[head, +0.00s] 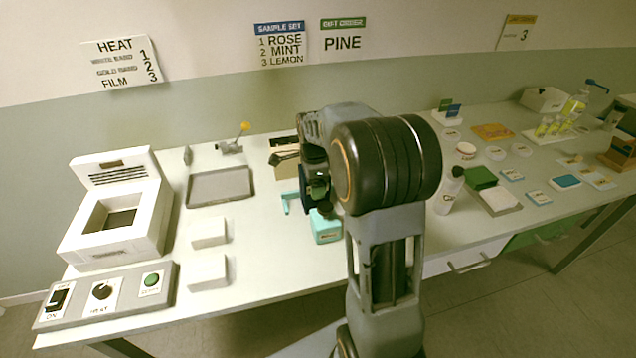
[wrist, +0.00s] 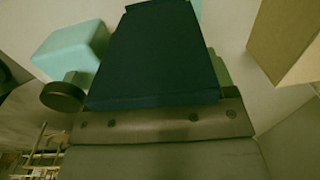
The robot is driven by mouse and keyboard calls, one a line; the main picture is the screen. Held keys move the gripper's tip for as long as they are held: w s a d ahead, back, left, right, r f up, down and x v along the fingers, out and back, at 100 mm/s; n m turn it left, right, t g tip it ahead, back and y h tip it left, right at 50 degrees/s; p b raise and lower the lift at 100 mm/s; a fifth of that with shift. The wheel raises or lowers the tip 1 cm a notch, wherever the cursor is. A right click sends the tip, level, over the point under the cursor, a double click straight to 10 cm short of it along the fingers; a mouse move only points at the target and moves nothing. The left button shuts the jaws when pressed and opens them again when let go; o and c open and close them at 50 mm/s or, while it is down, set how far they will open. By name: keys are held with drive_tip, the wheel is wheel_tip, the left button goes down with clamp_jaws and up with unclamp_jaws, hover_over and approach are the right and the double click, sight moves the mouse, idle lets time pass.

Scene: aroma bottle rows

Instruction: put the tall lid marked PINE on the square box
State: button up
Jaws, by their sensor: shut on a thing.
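My gripper (head: 318,190) is above the table, left of my arm's thick joint. It is shut on a tall dark blue block (wrist: 155,60), which fills the middle of the wrist view. The block looks like the tall lid, but no PINE lettering shows on it. A tan box (head: 287,168) stands behind the gripper and also shows at right in the wrist view (wrist: 285,40). I cannot tell which of these is the square box.
A white heater (head: 150,215) and a control panel (head: 105,297) are at left, with a grey tray (head: 220,186) and two white blocks (head: 209,232) beside them. A white bottle (head: 448,190) stands right of my arm. A PINE sign (head: 343,40) hangs on the wall.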

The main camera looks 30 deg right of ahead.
drive_tip(key=shift+s+a+f+g, duration=0.15)
drive_tip(key=shift+s+f, duration=0.15)
drive_tip(key=shift+f, duration=0.35)
drive_tip(key=shift+s+d+f+g, duration=0.15)
drive_tip(key=shift+s+f, duration=0.1)
drive_tip(key=shift+f, duration=0.35)
drive_tip(key=o, duration=1.3)
drive_tip(key=shift+s+a, duration=0.1)
drive_tip(key=shift+w+r+p, duration=0.3)
drive_tip(key=shift+r+p, duration=0.2)
drive_tip(key=shift+r, duration=0.05)
drive_tip(key=w+r+p, duration=0.1)
drive_tip(key=w+p, duration=0.1)
drive_tip(key=shift+r+p, duration=0.3)
drive_tip(key=r+p, duration=0.1)
drive_tip(key=r, duration=0.1)
drive_tip(key=s+r+p, duration=0.1)
drive_tip(key=r, duration=0.1)
drive_tip(key=shift+r+p, duration=1)
drive_tip(key=shift+r, duration=0.2)
